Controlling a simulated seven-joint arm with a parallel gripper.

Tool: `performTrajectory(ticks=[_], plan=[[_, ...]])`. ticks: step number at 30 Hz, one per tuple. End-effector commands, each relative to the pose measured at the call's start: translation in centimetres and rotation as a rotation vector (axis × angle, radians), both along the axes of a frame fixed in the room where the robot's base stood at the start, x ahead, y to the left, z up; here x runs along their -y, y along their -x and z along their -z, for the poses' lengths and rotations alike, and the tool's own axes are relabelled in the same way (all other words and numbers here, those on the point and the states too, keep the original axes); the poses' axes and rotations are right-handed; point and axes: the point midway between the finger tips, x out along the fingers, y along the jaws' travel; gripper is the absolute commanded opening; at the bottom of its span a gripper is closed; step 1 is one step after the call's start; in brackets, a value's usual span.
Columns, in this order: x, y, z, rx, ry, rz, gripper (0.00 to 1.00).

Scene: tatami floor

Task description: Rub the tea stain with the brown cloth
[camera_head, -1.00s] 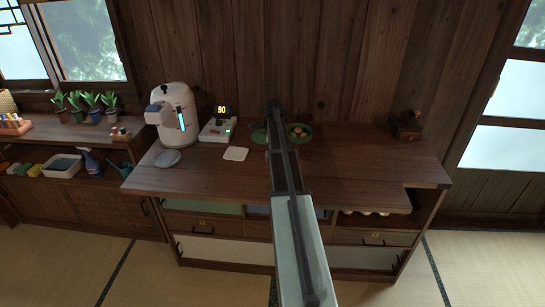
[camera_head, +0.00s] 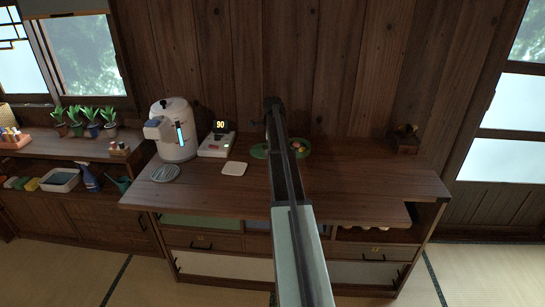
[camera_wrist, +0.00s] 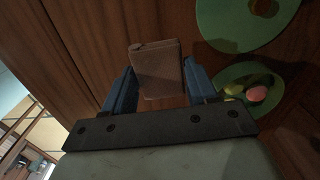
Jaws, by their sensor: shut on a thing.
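My gripper (camera_wrist: 159,70) is shut on the brown cloth (camera_wrist: 155,82), a folded, block-like piece between the two blue fingers in the wrist view. In the head view my own arm hides the gripper and the cloth. A green plate (camera_wrist: 222,22) at the top right of the wrist view bears a small dark patch; I cannot tell whether this is the tea stain. No other stain can be made out. The cloth is apart from this plate in the picture.
A second green plate (camera_wrist: 240,74) holds pink and yellowish pieces. The counter's front right is clear.

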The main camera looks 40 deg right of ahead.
Motion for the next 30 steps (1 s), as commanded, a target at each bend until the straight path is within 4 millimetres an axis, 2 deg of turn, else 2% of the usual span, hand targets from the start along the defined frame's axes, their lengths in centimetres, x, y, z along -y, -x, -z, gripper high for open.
performTrajectory(ticks=[9,26,30], plan=[[0.0,0.0,-2.4,0.000,0.000,0.000,0.29],[0.1,0.1,-2.5,0.000,0.000,0.001,0.29],[1.2,0.9,-2.5,0.000,0.000,0.018,0.29]])
